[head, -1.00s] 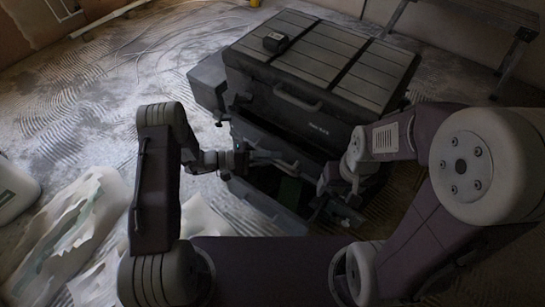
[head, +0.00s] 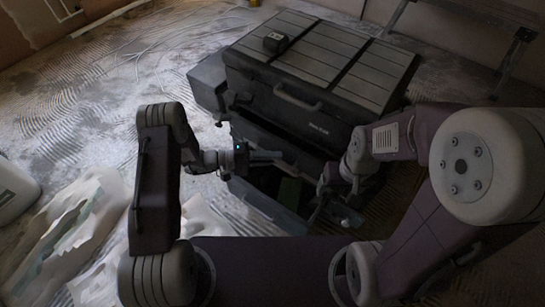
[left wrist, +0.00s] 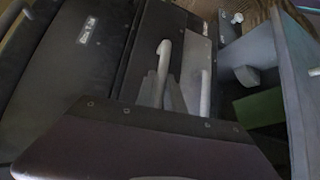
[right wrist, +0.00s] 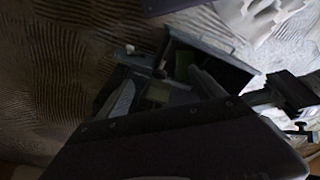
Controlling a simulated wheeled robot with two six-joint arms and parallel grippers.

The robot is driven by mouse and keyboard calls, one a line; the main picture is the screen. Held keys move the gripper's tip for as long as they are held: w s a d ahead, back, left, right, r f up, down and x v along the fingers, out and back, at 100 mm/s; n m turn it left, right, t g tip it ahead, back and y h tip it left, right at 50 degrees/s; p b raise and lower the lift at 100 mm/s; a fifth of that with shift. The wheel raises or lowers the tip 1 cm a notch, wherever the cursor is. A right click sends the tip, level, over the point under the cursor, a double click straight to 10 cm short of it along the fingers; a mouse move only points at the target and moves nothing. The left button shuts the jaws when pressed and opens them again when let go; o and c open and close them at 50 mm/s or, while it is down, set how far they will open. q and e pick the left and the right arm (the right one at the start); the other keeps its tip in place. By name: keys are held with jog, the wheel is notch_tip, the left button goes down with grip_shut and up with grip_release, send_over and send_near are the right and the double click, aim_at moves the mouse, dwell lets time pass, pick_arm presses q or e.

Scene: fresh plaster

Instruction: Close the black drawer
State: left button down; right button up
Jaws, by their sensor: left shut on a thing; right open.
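The black tool chest (head: 318,85) stands on the floor ahead. A low drawer (head: 262,204) is pulled out toward me, and a green thing (head: 290,191) lies inside. The open drawer also shows in the right wrist view (right wrist: 238,66). My left gripper (head: 270,156) is over the drawer's left side, in front of the chest. It is shut on a pale grey hooked bar (left wrist: 163,72), though the exact contact is dark. My right gripper (head: 318,212) is open near the drawer's right side; its fingers spread apart in the right wrist view (right wrist: 165,90).
A white bucket-like container (head: 14,190) and crumpled pale sheeting (head: 65,235) lie at left. A bench (head: 485,20) stands at the back right.

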aim_at(276, 148)
pick_arm(q)
jog(key=w+d, duration=0.1)
jog(key=w+d+b, duration=0.1)
jog(key=w, duration=0.1)
jog(key=shift+d+f, duration=0.1)
jog(key=shift+f, duration=0.05)
pick_arm(e)
jog(key=shift+f, duration=0.8)
pick_arm(q)
jog(key=shift+w+d+b, duration=0.15)
jog(key=shift+w+b, duration=0.1)
jog(key=shift+b, duration=0.05)
jog(key=shift+r, duration=0.2)
jog(key=shift+w, duration=0.1)
jog(key=c, duration=1.7)
grip_release()
pick_arm(e)
jog(key=shift+r, duration=0.1)
